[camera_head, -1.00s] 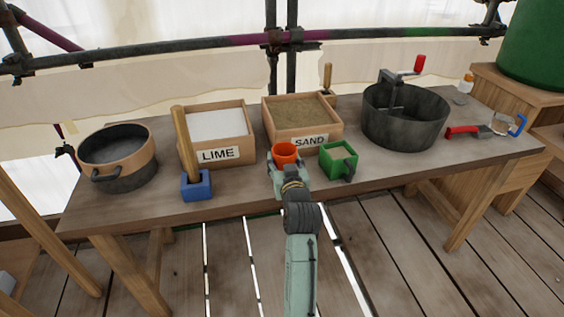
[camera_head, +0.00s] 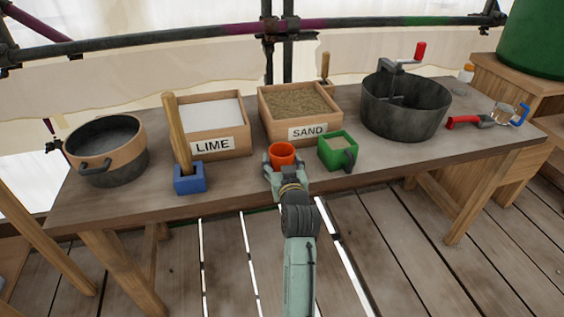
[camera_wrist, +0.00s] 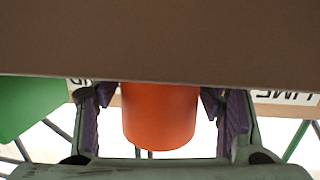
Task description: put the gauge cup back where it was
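The orange cup (camera_head: 282,152), which I take as the gauge cup, is in my gripper (camera_head: 284,168) near the front edge of the table (camera_head: 235,192). In the wrist view the cup (camera_wrist: 160,115) lies between the two purple-padded fingers of my gripper (camera_wrist: 160,105). The fingers flank it closely, and it has kept its place in the gripper as the scene shifted, so my gripper is shut on it. Whether the cup touches the table cannot be told. A brown surface fills the top of the wrist view.
A green box (camera_head: 325,156) stands just right of the cup. Behind are the SAND box (camera_head: 270,127) and LIME box (camera_head: 238,149). A blue block with a wooden handle (camera_head: 190,180), a pot (camera_head: 124,172) and a crank mixer (camera_head: 400,115) also stand on the table.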

